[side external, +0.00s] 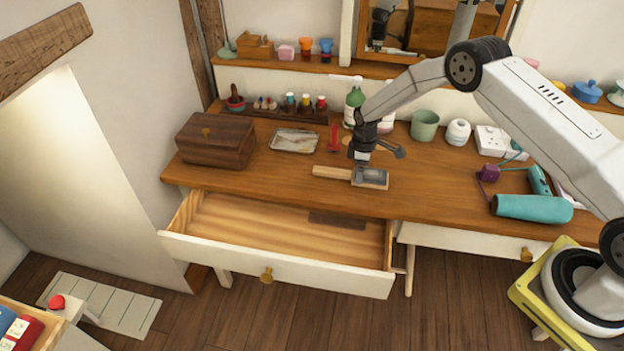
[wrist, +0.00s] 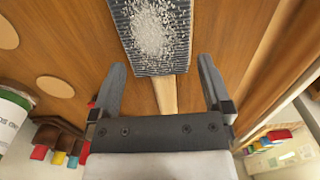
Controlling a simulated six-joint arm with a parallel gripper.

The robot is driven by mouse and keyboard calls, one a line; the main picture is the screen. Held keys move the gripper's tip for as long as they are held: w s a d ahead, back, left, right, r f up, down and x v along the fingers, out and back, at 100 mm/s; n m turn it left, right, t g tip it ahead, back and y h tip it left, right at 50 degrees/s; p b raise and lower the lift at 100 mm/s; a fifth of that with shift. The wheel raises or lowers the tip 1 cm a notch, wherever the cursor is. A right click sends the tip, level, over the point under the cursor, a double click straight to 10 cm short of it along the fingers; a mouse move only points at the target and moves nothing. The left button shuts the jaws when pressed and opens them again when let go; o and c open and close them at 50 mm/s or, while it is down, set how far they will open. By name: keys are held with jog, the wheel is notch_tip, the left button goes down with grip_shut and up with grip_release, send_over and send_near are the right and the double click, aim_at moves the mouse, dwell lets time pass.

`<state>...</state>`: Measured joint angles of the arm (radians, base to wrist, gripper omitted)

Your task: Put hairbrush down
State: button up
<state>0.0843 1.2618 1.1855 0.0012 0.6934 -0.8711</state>
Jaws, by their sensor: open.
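The hairbrush (side external: 331,172) lies on the wooden desk top near its front edge, with its pale wooden handle pointing left and its grey-bristled head to the right. In the wrist view the bristled head (wrist: 155,35) is ahead of the fingers and faces the camera, and part of the handle shows between them. My gripper (side external: 378,160) is open just over the brush, its fingers spread to either side of the handle in the wrist view (wrist: 161,68). I cannot tell whether either finger touches the brush. The near end of the handle is hidden in the wrist view.
An open, mostly empty drawer (side external: 275,272) juts out below the desk front. A wooden box (side external: 216,140), a metal tray (side external: 294,141) and a bottle rack (side external: 275,112) stand left and behind. A teal hair dryer (side external: 530,207) lies right. Desk between brush and dryer is clear.

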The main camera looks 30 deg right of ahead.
notch_tip(320, 180, up, 12)
jog(key=shift+f, duration=0.2)
dwell(0.4)
dwell(0.5)
jog(key=s+a+r+m+t, duration=0.1)
jog(key=s+r+m, duration=0.2)
jog(key=s, duration=0.6)
jog(key=s+a+r+m, duration=0.2)
jog(key=s+r+m, duration=0.1)
jog(key=s, duration=0.6)
jog(key=s+a+r+m+t, duration=0.1)
jog(key=s+r+m, duration=0.2)
jog(key=s, duration=0.6)
notch_tip(320, 180, up, 2)
jog(key=shift+a+t, duration=0.3)
